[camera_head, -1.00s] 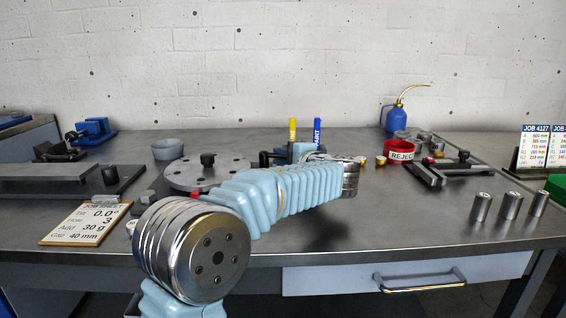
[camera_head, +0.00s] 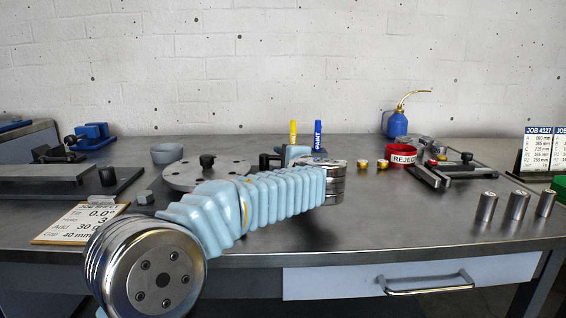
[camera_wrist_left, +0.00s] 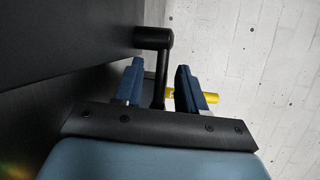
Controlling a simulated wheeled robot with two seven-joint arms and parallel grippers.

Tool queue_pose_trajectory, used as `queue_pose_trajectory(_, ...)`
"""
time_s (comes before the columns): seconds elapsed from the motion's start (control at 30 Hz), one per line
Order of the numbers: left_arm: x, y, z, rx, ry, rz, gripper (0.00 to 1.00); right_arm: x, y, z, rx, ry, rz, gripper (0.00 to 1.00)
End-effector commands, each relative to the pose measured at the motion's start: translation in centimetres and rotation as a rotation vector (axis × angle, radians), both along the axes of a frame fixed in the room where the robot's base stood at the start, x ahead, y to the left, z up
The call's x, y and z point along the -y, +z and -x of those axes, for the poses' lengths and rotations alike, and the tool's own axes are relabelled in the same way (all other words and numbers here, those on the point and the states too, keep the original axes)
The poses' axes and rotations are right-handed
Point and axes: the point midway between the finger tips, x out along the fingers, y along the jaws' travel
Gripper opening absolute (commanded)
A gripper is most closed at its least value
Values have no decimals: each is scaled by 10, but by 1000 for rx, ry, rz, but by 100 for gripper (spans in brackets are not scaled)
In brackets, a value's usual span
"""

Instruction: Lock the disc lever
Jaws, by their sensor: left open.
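The grey disc (camera_head: 190,174) with holes and a black centre knob (camera_head: 207,160) lies on the bench, partly behind my left arm. In the left wrist view, a black lever (camera_wrist_left: 160,88) with a thick cylindrical head (camera_wrist_left: 153,38) stands between the two blue fingers of my left gripper (camera_wrist_left: 160,77). The fingers are open, one on each side of the lever, with a gap at least on the right side. In the head view my arm hides most of that gripper. My right gripper is in neither view.
A red reject bin (camera_head: 403,156), a blue oil can (camera_head: 396,124) and several metal cylinders (camera_head: 517,205) are to the right. A job sheet board (camera_head: 75,231) lies at left.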

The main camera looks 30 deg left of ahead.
Motion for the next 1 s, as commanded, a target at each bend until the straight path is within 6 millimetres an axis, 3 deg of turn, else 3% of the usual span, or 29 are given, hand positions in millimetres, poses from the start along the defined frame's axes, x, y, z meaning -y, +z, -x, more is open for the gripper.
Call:
queue_pose_trajectory(0.17,14,2,9,2,-4,1,40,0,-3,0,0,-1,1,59)
queue_pose_trajectory(0.6,92,16,70,1,-4,0,40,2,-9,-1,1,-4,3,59)
queue_pose_trajectory(0.8,107,18,82,0,-2,0,40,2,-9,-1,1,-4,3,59)
queue_pose_trajectory(1.0,108,19,84,-1,-1,1,40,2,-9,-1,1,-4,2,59)
